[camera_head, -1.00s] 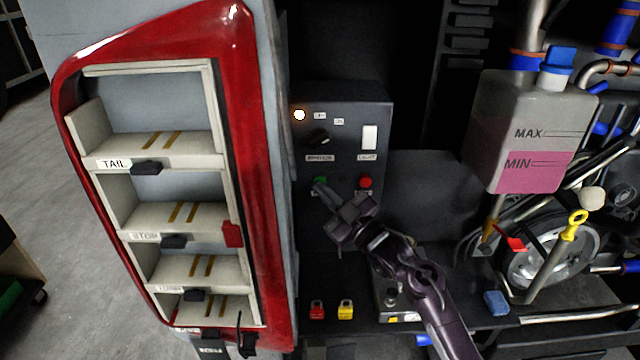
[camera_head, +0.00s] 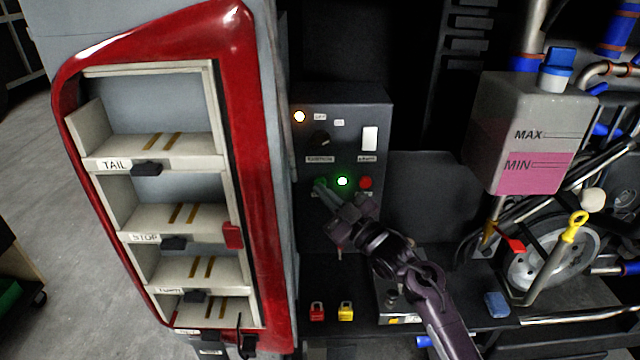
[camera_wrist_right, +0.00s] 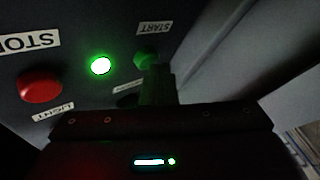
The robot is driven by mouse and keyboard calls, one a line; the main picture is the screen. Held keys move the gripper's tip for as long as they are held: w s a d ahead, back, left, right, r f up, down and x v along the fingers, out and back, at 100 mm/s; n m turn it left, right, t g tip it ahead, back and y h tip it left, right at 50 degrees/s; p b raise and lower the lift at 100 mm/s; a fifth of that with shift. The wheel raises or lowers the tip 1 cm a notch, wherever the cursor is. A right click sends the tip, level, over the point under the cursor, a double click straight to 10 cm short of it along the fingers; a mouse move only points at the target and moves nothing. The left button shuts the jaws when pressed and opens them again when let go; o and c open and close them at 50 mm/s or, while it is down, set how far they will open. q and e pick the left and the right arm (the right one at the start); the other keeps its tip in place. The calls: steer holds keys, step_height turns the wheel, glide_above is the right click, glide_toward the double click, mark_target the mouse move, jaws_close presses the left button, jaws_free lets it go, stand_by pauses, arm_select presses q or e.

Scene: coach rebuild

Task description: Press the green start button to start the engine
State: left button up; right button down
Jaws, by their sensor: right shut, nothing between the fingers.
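The green start button (camera_wrist_right: 147,57) sits under a START label on the dark control panel (camera_head: 378,110). In the head view it is mostly hidden behind my right gripper's tip. My right gripper (camera_head: 321,188) is shut and empty, its fingertips right at the button. In the wrist view the fingers (camera_wrist_right: 160,84) reach to the button's edge; I cannot tell whether they touch it. A green lamp (camera_head: 342,181) between the start button and the red stop button (camera_head: 365,183) glows brightly, and it also shows in the wrist view (camera_wrist_right: 100,66). My left gripper is not in view.
An orange-white lamp (camera_head: 299,116) is lit at the panel's top left, above the ignition knob (camera_head: 320,139). A white light switch (camera_head: 370,138) is at the right. A red-framed lamp housing (camera_head: 262,180) stands close on the left. A fluid tank (camera_head: 535,130) is at the right.

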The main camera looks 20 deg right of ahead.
steer(key=shift+s+a, duration=0.15)
steer(key=shift+s, duration=0.5)
steer(key=s+p, duration=0.1)
steer(key=s, duration=0.1)
steer(key=s+a+p, duration=0.1)
steer(key=s, duration=0.1)
steer(key=shift+s+a, duration=0.2)
steer(key=shift+s, duration=0.2)
stand_by(0.3)
